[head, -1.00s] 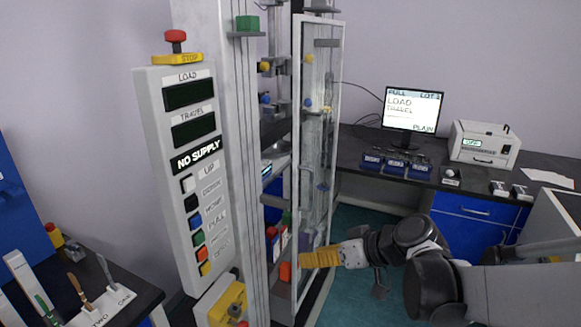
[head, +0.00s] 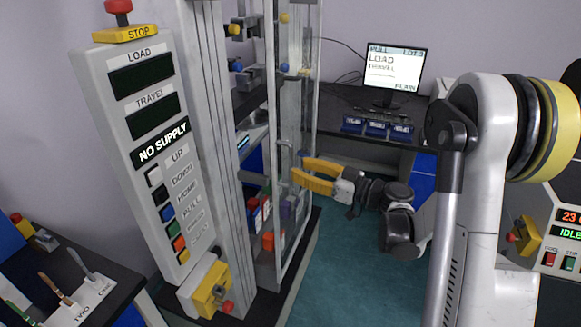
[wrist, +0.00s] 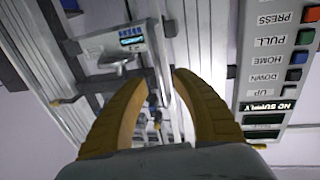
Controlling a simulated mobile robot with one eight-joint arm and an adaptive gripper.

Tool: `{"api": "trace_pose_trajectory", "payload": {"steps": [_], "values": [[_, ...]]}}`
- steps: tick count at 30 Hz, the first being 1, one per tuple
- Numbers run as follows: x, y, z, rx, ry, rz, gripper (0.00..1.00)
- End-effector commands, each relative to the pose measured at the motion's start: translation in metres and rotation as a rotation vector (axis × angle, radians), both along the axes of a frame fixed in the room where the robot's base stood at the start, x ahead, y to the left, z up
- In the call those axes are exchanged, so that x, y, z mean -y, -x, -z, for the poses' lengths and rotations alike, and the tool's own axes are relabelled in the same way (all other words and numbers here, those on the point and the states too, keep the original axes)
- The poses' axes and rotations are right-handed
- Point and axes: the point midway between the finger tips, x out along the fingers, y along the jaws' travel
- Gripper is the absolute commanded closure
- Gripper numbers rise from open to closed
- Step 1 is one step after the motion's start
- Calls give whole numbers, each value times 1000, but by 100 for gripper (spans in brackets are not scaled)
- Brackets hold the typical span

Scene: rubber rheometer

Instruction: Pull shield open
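The shield (head: 272,110) is a tall clear panel in a pale metal frame on the testing machine, in the middle of the head view. A slim upright handle (head: 285,160) shows on it. I cannot tell whether the shield stands ajar. My gripper (head: 299,169) has yellow fingers spread apart, at the shield's right side, close to the handle's height. In the wrist view my gripper (wrist: 164,74) is open, with a thin upright bar showing between or beyond its fingertips. Contact with the handle cannot be made out.
The control panel (head: 150,140) with a "NO SUPPLY" sign stands left of the shield. A yellow switch box (head: 212,290) sits below it. A dark bench with a monitor (head: 393,68) and blue bins (head: 376,129) is behind. Open floor (head: 335,260) lies right of the machine.

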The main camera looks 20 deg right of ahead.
Motion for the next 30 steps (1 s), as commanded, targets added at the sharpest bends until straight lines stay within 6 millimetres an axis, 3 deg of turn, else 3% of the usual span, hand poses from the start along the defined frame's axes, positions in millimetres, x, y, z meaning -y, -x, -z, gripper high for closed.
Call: {"api": "trace_pose_trajectory", "payload": {"steps": [6,17,21,30], "values": [[-20,-22,1,-1,-1,-1,68],[-25,-26,0,-1,0,0,68],[-25,-26,0,-1,0,0,100],[-23,-25,0,-1,0,-9,100]]}}
